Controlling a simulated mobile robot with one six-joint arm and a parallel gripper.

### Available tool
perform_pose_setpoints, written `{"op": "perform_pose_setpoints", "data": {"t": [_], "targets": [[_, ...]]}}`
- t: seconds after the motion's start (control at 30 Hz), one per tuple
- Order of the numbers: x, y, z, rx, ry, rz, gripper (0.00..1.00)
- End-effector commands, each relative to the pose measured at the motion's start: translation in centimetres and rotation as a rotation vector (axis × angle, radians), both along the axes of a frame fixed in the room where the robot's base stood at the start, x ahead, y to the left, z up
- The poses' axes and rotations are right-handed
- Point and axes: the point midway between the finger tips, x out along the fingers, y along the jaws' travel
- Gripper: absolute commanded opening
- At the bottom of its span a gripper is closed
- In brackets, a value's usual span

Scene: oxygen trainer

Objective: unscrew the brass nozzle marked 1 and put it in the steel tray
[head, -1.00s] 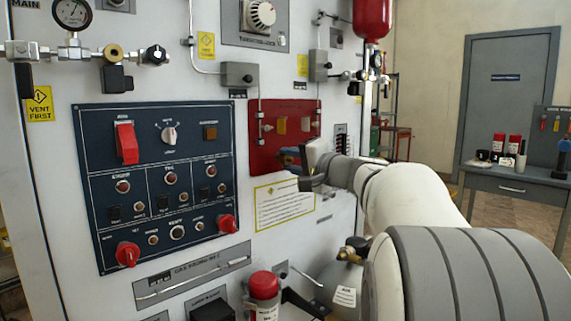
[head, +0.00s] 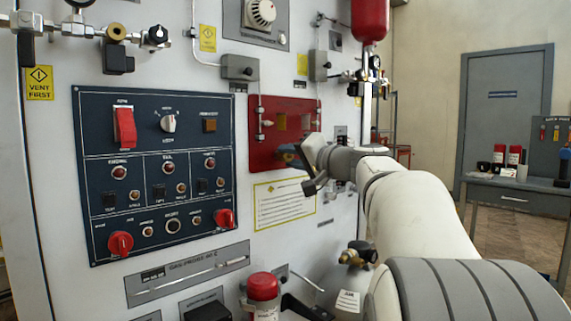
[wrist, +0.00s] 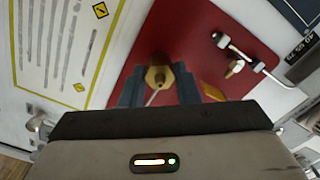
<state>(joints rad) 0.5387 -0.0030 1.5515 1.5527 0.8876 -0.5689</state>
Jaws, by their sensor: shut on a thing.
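A brass nozzle with a hex body (wrist: 158,76) stands at the red panel (wrist: 215,25) in the wrist view. My gripper (wrist: 158,88) has one blue-grey finger on each side of it and is shut on it. Any number on the nozzle is not readable. In the head view my gripper (head: 290,156) is at the lower right part of the red panel (head: 262,158), and the held nozzle is hidden there. I see no steel tray in either view.
A second brass fitting (wrist: 235,68) and a silver pipe (wrist: 245,60) are close by on the panel. A blue control panel (head: 160,225) is to the left. A red-capped cylinder (head: 264,290) stands below. A grey table (head: 520,190) is at the far right.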

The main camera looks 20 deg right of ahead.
Motion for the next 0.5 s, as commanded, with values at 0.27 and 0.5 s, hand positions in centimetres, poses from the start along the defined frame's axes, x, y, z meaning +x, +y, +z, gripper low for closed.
{"op": "perform_pose_setpoints", "data": {"t": [0.27,0.5], "targets": [[0.13,-0.09,-0.99,-0.166,-0.052,0.002,0.01],[0.12,-0.1,-0.61,-0.192,-0.06,0.002,0.01]]}}
